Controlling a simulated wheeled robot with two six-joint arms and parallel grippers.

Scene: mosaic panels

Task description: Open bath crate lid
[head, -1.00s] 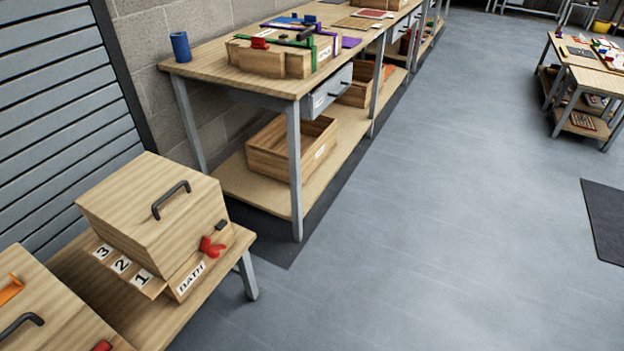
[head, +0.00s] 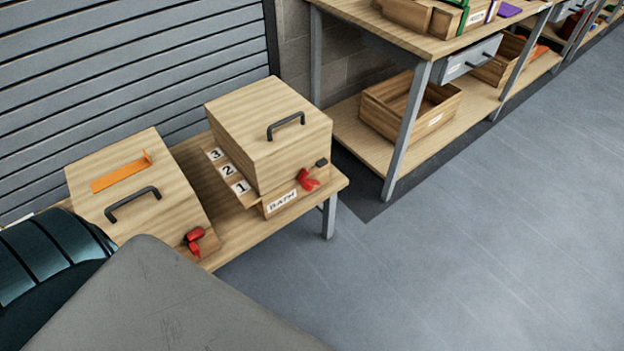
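The bath crate (head: 282,201) stands on a low wooden table, with a "BATH" label on its front and cards numbered 1, 2 and 3 along its left side. Its wooden lid (head: 250,110) is down on the crate and has a dark handle (head: 286,125) on top. A red latch-like part (head: 307,180) is on the crate's front, beside a small dark knob. Neither gripper is in view. A dark, ribbed part and a grey panel, which seem to be mine, fill the lower left.
A second wooden crate (head: 178,196) with a dark handle, an orange strip (head: 122,172) and a red part stands to the left on the same table (head: 240,241). A workbench (head: 400,40) with a lower shelf and an open wooden box (head: 440,105) is at the upper right. The grey floor at right is clear.

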